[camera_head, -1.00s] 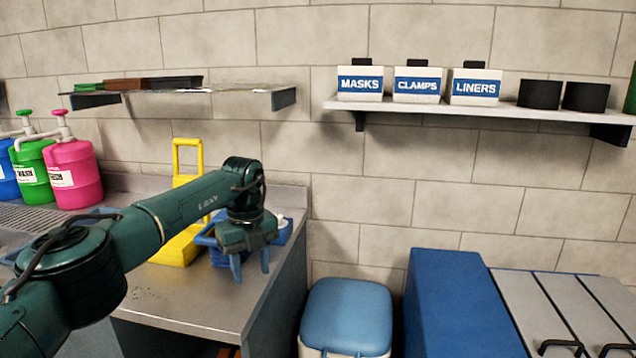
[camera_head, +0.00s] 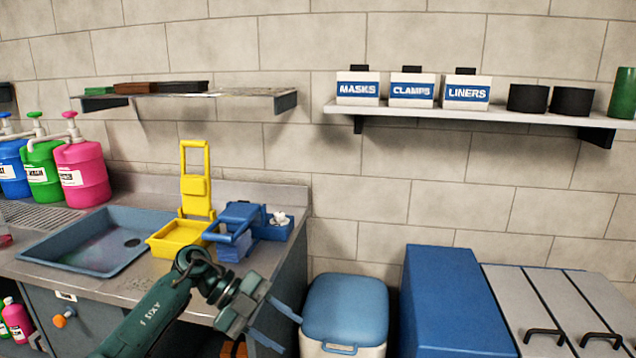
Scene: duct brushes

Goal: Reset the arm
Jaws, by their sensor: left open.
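My left arm comes in from the bottom left of the head view. Its gripper (camera_head: 277,324) hangs in front of the counter's right front edge, with two blue fingers spread apart. It is open and nothing shows between the fingers. It is apart from the blue caddy (camera_head: 237,222) and the yellow holder (camera_head: 195,190), which stand behind it on the counter. My right gripper does not show.
The steel counter (camera_head: 140,283) has a sunken basin (camera_head: 85,240). Pink (camera_head: 82,175), green and blue pump jugs stand at its back left. A blue-lidded bin (camera_head: 345,305) and a blue box (camera_head: 452,300) stand on the right. A wall shelf (camera_head: 480,112) holds labelled boxes.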

